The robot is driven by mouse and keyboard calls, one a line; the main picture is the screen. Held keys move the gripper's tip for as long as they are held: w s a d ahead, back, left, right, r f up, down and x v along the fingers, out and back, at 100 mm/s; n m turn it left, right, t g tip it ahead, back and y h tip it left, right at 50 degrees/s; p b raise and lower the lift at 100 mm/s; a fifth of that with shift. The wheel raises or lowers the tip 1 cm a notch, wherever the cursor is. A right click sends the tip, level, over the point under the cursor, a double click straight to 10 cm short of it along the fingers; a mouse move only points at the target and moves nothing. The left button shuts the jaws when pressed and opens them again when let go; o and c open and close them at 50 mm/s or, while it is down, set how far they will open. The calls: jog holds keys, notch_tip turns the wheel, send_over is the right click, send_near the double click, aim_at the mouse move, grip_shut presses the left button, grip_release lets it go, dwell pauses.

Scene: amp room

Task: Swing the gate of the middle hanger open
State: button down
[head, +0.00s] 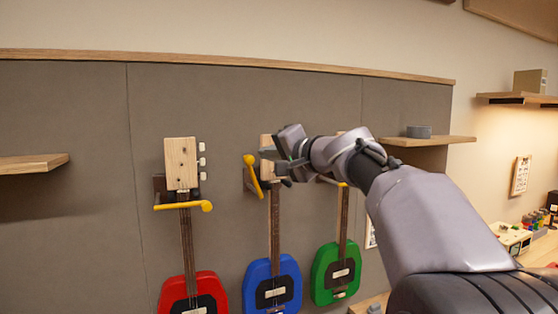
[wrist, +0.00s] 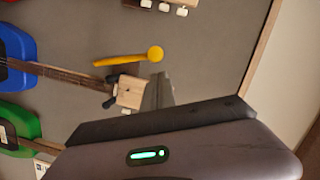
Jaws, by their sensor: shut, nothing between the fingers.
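The blue guitar (head: 272,284) hangs on the middle hanger, its pale headstock partly hidden behind my gripper (head: 283,152). The middle hanger's yellow gate (head: 257,178) stands steeply tilted to the left of the neck, round knob at the top, not across the neck. In the wrist view the gate (wrist: 125,59) lies beside the headstock (wrist: 130,92), roughly along the neck's direction. My gripper (wrist: 158,92) is shut and empty, close to the headstock and apart from the gate's knob; whether it touches the headstock I cannot tell.
The red guitar (head: 192,293) hangs at left with its yellow gate (head: 184,206) across the neck. The green guitar (head: 336,275) hangs at right, its hanger partly behind my arm. Shelves (head: 430,141) stick out at both sides. The wall panel (head: 95,130) is flat and otherwise clear.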

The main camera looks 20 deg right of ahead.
jog(key=shift+a+f+n+h+b, duration=0.1)
jog(key=shift+a+n+h+b, duration=0.25)
jog(key=shift+a+n, duration=0.5)
jog(key=shift+a, duration=0.1)
